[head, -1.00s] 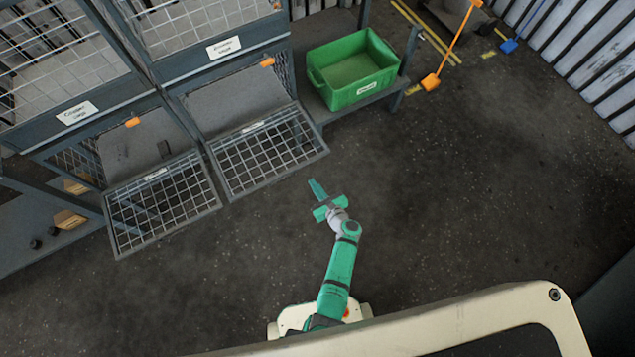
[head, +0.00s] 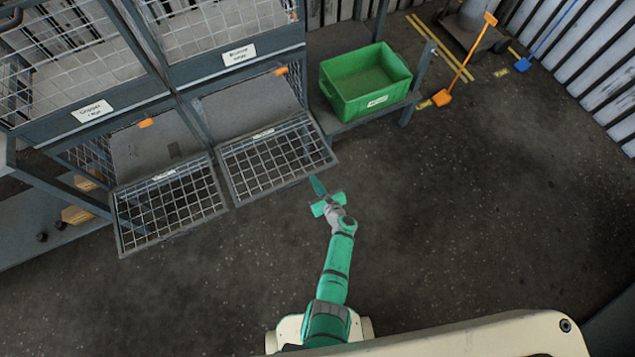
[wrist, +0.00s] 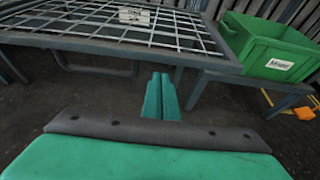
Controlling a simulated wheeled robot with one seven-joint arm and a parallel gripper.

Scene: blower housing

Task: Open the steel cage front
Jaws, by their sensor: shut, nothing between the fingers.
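Two mesh cage fronts hang folded down at the lower cages in the head view, a left one (head: 168,203) and a right one (head: 275,155). Their small labels are too small to read, so I cannot tell which is the steel cage front. My gripper (head: 317,186) is shut and empty, just off the near right corner of the right front. In the wrist view the shut fingers (wrist: 160,82) point toward the near edge of a lowered mesh front (wrist: 120,40). They appear apart from it.
A green bin (head: 365,82) stands on a low shelf right of the cages. An orange scraper-like tool (head: 442,97) stands beyond it. Upper cages (head: 230,40) carry white labels. Orange latches (head: 146,123) sit above the lower openings. The floor (head: 450,230) at right is clear.

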